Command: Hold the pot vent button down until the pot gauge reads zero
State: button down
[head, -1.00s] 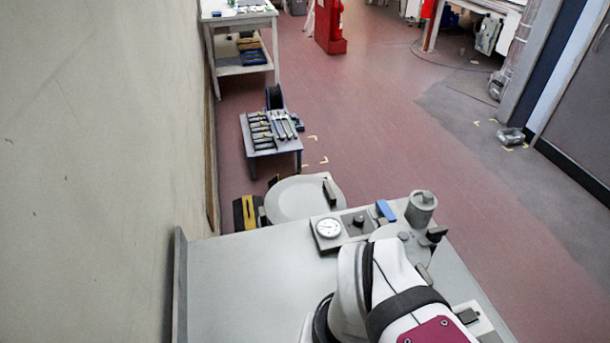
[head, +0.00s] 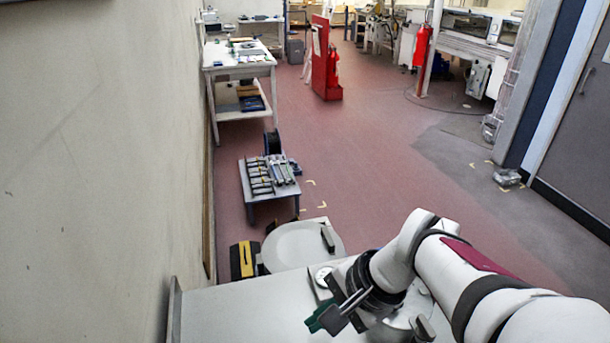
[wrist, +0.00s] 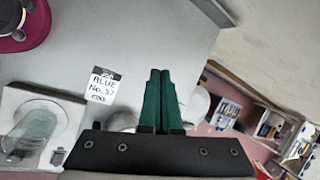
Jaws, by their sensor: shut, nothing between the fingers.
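I cannot make out the vent button; my wrist hides the panel beside the gauge. A grey round part, perhaps the pot lid (head: 404,312), shows partly below my arm.
The grey tabletop (head: 235,308) is clear at left. A round grey plate (head: 300,247) sits beyond it, with a yellow-black block (head: 243,260) beside it. A wall runs along the left. In the wrist view, a label (wrist: 101,86) and a clear-domed white box (wrist: 35,128) appear.

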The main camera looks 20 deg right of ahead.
jog(key=w+d+f+m+t+h, duration=0.1)
jog(key=w+d+m+t, duration=0.2)
jog(key=d, duration=0.9)
jog(key=w+d+m+t+h, duration=0.1)
jog(key=w+d+m, duration=0.5)
jog(key=d, duration=0.6)
jog(key=shift+w+f+m+t+h, duration=0.25)
jog(key=shift+f+m+t+h, duration=0.15)
jog(key=shift+m+t, duration=0.65)
jog(key=shift+f, duration=0.1)
jog(key=shift+f, duration=4.3)
jog(key=shift+f, duration=0.1)
jog(key=shift+f, duration=0.3)
jog(key=shift+f, duration=0.4)
